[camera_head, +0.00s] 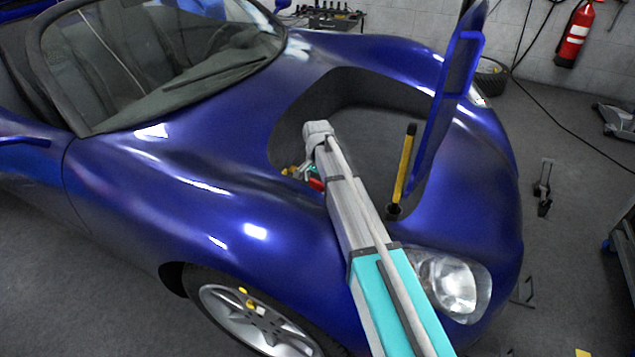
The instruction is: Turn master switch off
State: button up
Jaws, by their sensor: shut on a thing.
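My arm reaches over the front fender into the open front compartment of the blue car. Its wrist bends down at the far end. My gripper (299,172) is low inside the compartment at its left side, small and partly hidden by the fender edge and my arm. It is shut on what appears to be the master switch, of which a small red part (316,184) shows beside my arm. The switch's setting cannot be made out.
The blue car (230,120) has its front lid (450,110) raised at the right. A yellow and black strut (404,165) stands upright in the compartment, right of my arm. A headlight (455,285) lies close to my arm.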

jog(key=shift+n, duration=1)
jog(key=o, duration=0.8)
jog(key=shift+m, duration=0.4)
